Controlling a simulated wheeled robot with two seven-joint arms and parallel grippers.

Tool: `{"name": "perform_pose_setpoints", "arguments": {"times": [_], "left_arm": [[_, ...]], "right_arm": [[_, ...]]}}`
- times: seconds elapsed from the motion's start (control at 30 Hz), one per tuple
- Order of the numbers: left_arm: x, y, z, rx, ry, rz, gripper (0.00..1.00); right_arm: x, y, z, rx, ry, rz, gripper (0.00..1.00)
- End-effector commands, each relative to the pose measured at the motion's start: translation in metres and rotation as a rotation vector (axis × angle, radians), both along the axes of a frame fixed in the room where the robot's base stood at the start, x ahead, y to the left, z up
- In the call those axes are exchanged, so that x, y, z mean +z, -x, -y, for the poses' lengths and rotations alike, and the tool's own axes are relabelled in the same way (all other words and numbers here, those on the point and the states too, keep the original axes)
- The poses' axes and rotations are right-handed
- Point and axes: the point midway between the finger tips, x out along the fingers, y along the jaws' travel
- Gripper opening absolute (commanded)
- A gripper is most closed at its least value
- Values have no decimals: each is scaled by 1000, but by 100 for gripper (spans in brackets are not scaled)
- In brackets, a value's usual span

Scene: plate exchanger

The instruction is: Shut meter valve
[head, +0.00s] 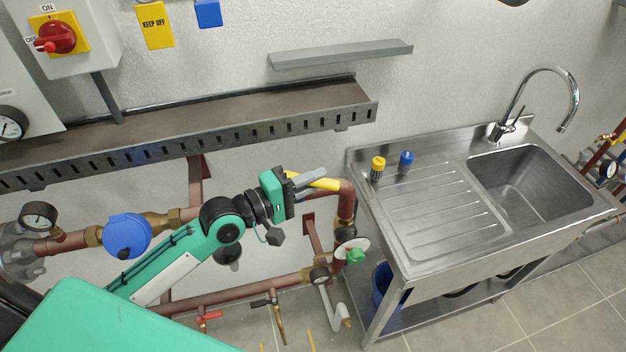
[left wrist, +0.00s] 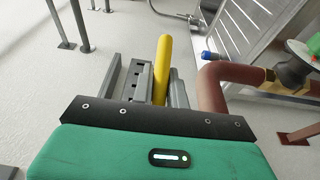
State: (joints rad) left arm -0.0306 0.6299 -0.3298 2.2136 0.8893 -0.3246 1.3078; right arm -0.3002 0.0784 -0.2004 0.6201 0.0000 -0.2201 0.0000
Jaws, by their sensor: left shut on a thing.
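The meter valve's yellow lever handle (head: 322,184) is at the upper pipe, near the elbow right of the blue water meter (head: 127,236). My left gripper (head: 308,181) is at the lever, its grey fingers on it. In the left wrist view the yellow lever (left wrist: 162,65) stands between the fingers of my left gripper (left wrist: 157,85), which are shut on it. The valve body and the lever's pivot are hidden behind my gripper and wrist. The lever looks roughly in line with the upper pipe. My right gripper is not in view.
A slotted metal shelf (head: 200,122) runs along the wall above the pipe. A steel sink unit (head: 430,215) stands close on the right. A pipe elbow (head: 346,190), a green-handled valve (head: 355,255) and a lower pipe with a red-handled valve (head: 208,317) are nearby.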

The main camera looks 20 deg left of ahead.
Motion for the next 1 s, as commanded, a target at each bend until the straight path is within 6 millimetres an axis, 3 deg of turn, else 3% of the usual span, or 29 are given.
{"name": "perform_pose_setpoints", "arguments": {"times": [0.27,0.3,0.4,0.77,1.0], "left_arm": [[-2,0,0,-1,-1,-4,0],[-2,0,0,-1,-1,-4,19],[-1,0,0,0,-1,-3,37],[-2,3,-3,1,-1,-2,37],[-5,26,-23,0,-3,-4,37]], "right_arm": [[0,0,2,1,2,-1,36],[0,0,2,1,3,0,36],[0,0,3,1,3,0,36],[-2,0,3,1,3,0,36],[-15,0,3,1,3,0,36]]}}
